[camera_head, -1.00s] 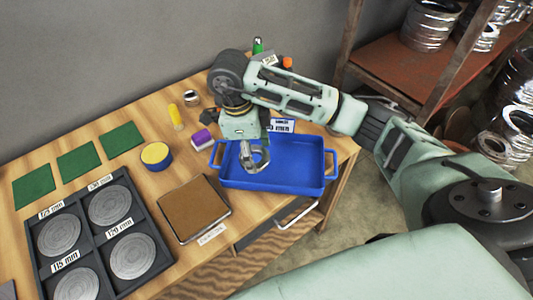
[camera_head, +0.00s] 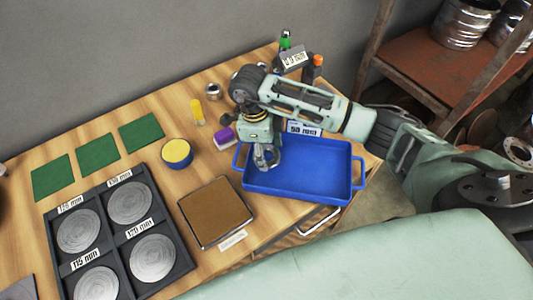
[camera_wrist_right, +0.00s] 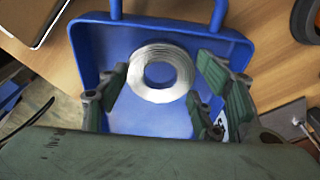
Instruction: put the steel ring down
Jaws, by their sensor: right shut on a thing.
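The steel ring (camera_wrist_right: 160,70) is a silvery flat ring of stacked thin turns. In the wrist view it sits between the fingers of my right gripper (camera_wrist_right: 166,92), which is shut on it. In the head view the right gripper (camera_head: 266,160) points down over the left part of the blue tray (camera_head: 300,187), with the ring at its fingertips. I cannot tell whether the ring touches the tray floor. My left gripper is not in view.
Left of the tray are a brown pad (camera_head: 216,212), a yellow-topped blue round tub (camera_head: 177,153) and a purple-and-white block (camera_head: 223,138). A dark rack (camera_head: 108,236) holds several grey discs. Green mats (camera_head: 97,154) lie behind. The tray's right part is empty.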

